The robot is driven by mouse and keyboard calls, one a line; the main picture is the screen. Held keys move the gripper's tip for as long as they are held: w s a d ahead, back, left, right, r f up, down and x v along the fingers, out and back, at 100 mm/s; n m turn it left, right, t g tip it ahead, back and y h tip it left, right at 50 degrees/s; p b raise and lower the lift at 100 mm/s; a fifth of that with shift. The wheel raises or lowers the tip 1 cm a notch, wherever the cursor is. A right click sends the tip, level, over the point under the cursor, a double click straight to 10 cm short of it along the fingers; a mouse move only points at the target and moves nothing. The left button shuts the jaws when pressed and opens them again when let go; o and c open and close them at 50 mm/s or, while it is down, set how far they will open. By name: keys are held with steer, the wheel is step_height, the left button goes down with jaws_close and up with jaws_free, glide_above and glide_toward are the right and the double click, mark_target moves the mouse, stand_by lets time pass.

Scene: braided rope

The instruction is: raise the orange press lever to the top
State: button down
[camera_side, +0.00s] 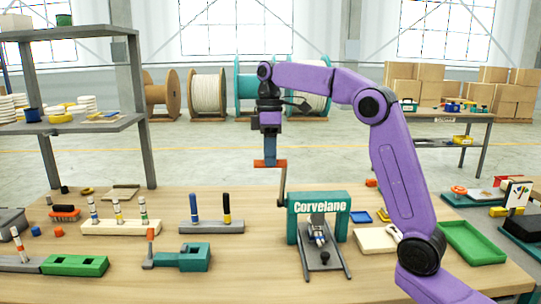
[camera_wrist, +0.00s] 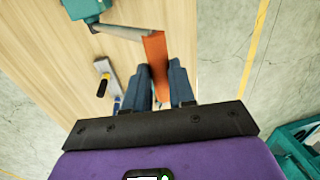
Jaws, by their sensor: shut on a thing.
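The press is a teal frame (camera_side: 318,200) marked "Corvelane", standing on the table. Its grey lever arm (camera_side: 283,186) rises steeply, nearly upright, from a pivot at the frame's left side. An orange grip (camera_side: 270,163) sticks out level to the left from the arm's top end. My gripper (camera_side: 269,161) points down from above with its blue fingers shut on the orange grip. In the wrist view the orange grip (camera_wrist: 156,48) runs between the fingers (camera_wrist: 158,76), and the grey lever arm (camera_wrist: 122,31) leads off to the teal frame (camera_wrist: 86,8).
A grey block with blue and yellow-black markers (camera_side: 211,226) stands left of the press. A teal block (camera_side: 182,257) with a small upright orange-tipped piece sits nearer the front. A green tray (camera_side: 472,243) lies at right. The air around the raised grip is clear.

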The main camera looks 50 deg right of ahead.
steer(key=c, duration=1)
jaws_free()
steer(key=shift+w+d+f, duration=0.35)
steer(key=shift+w+d, duration=0.1)
steer(key=shift+d, duration=0.25)
steer(key=shift+o, duration=0.2)
steer(key=shift+s+a, duration=0.1)
steer(key=shift+a, duration=0.1)
